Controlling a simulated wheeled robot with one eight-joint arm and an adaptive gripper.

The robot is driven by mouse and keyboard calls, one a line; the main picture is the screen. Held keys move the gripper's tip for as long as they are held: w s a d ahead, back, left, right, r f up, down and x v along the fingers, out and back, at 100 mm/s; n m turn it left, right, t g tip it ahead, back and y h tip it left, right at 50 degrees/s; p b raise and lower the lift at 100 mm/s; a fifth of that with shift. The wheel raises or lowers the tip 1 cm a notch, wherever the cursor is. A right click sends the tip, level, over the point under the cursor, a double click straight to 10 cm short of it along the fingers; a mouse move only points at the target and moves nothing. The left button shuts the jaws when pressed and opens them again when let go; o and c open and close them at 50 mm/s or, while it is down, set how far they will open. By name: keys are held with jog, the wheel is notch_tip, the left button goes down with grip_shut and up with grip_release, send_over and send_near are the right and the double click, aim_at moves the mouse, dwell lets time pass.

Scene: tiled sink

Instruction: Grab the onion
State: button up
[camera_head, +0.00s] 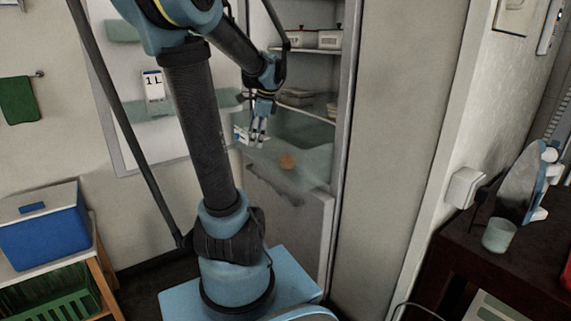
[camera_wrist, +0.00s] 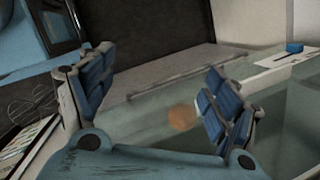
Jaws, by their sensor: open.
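The onion (camera_head: 287,161) is a small round orange-brown thing on a greenish, glassy shelf (camera_head: 312,163) inside the open tall cabinet. In the wrist view the onion (camera_wrist: 181,117) lies beyond the fingers, close to the right finger in the picture, which may cover its right edge. My gripper (camera_head: 257,138) is at the cabinet opening, above and to the left of the onion in the head view. Its fingers also show in the wrist view (camera_wrist: 159,65), spread apart with nothing between them. The gripper does not appear to touch the onion.
Stacked containers (camera_head: 297,97) stand on a shelf above, and white boxes (camera_head: 329,39) higher up. The cabinet's side wall (camera_head: 346,110) bounds the right. An open door with a 1 L carton (camera_head: 153,86) is at left. A blue cooler (camera_head: 45,226) stands far left.

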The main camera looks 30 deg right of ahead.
jog(key=d+m+t, duration=0.1)
jog(key=d+m, duration=0.9)
jog(key=d, duration=1.1)
jog(key=x, duration=1.1)
jog(key=a+x, duration=0.1)
jog(key=x, duration=0.5)
jog(key=shift+w+r, duration=0.15)
jog(key=c, duration=1.2)
